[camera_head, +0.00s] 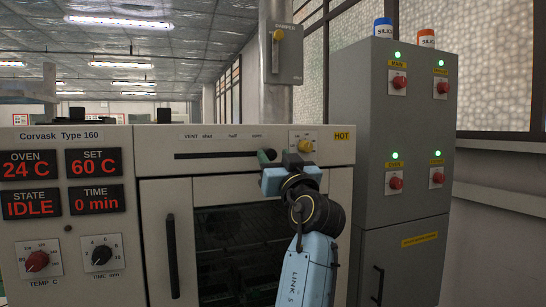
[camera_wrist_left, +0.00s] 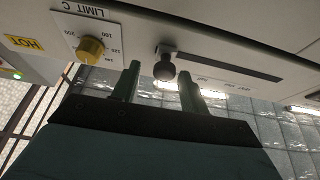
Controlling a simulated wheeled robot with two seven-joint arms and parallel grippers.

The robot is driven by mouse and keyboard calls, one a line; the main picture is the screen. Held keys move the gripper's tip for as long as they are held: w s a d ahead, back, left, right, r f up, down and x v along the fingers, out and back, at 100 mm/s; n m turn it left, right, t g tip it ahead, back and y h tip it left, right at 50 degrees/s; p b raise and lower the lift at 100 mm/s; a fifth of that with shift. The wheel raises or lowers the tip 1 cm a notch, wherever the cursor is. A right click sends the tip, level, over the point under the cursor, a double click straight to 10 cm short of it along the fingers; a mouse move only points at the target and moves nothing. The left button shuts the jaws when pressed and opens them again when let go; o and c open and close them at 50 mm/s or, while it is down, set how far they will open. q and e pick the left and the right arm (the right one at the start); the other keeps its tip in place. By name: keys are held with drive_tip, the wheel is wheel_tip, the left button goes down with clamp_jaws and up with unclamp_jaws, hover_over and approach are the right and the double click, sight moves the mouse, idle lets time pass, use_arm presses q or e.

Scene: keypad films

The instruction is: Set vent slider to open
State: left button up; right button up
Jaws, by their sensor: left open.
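The vent slider's dark slot (camera_head: 215,155) runs across the upper front of the oven, under the labels shut, half and open. Its black round knob (camera_wrist_left: 165,67) shows in the left wrist view at the slot's end, which matches the open end at the right in the head view. My left gripper (camera_head: 267,156) is open at that end of the slot and partly hides the knob in the head view. In the left wrist view its two green fingers (camera_wrist_left: 158,72) stand one on each side of the knob, with visible gaps. My right gripper is out of view.
A yellow LIMIT C dial (camera_head: 306,146) sits close to the right of my left gripper; the wrist view shows it too (camera_wrist_left: 90,50). Below are the oven door handle (camera_head: 172,256) and window. A grey cabinet (camera_head: 400,130) with red switches stands at the right.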

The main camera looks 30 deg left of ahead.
use_arm(q)
drive_tip(key=shift+b+v, duration=0.4)
drive_tip(key=shift+v, duration=2.15)
